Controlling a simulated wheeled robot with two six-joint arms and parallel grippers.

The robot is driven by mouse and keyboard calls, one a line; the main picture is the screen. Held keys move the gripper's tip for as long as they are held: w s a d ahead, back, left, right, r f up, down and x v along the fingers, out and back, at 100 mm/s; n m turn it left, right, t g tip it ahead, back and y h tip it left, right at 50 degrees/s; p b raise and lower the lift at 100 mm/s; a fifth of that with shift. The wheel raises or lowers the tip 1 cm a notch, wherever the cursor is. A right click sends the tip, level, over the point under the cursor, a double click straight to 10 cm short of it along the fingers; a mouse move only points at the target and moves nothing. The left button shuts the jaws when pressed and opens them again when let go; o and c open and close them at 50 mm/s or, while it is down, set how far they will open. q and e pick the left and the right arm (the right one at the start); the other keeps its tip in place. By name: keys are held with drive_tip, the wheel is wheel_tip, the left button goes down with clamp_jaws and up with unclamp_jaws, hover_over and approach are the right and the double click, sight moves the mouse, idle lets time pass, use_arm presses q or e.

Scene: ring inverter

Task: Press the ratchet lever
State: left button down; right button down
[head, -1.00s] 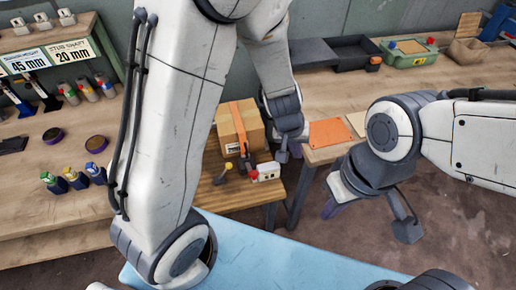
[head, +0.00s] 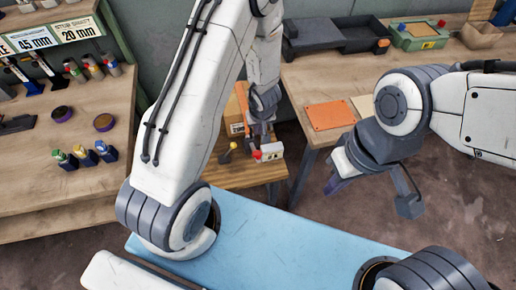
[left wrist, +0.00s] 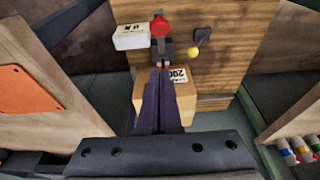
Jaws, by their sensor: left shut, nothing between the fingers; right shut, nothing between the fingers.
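A red-knobbed lever (left wrist: 160,26) stands on a dark mechanism beside a small white box (left wrist: 130,37); the red knob also shows in the head view (head: 257,155). A lever with a yellow ball knob (left wrist: 195,52) stands on the other side. I cannot tell which one is the ratchet lever. My left gripper (head: 260,138) is shut and empty. Its purple fingers (left wrist: 159,72) end close to the dark mechanism below the red knob; contact is unclear. A cardboard box (left wrist: 182,104) lies below the fingers, mostly hidden by my arm in the head view. My right gripper (head: 336,186) is shut, empty and away from the levers.
A left bench (head: 40,200) holds bottles, discs and signs. A right bench (head: 330,80) carries an orange sheet (head: 330,115), a black tray (head: 335,36) and a green case (head: 420,36). A blue surface (head: 270,240) lies in front. The floor under my right gripper is open.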

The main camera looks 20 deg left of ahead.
use_arm(q)
drive_tip(key=b, duration=0.4)
hover_over(258, 153)
drive_tip(key=w+a, duration=0.1)
drive_tip(key=w, duration=0.1)
wheel_tip(258, 153, down, 8)
drive_tip(key=shift+s+d+f+b, duration=0.1)
drive_tip(key=shift+s+f+b, duration=0.1)
drive_tip(key=shift+f+b, duration=0.25)
drive_tip(key=shift+s+d+f+b, duration=0.1)
drive_tip(key=shift+s+f+b, duration=0.15)
drive_tip(key=shift+f, duration=0.35)
drive_tip(key=shift+s+d+f, duration=0.15)
drive_tip(key=shift+s+f, duration=0.15)
drive_tip(key=shift+f, duration=0.15)
drive_tip(key=shift+s+d+f+b, duration=0.1)
drive_tip(key=shift+b, duration=0.2)
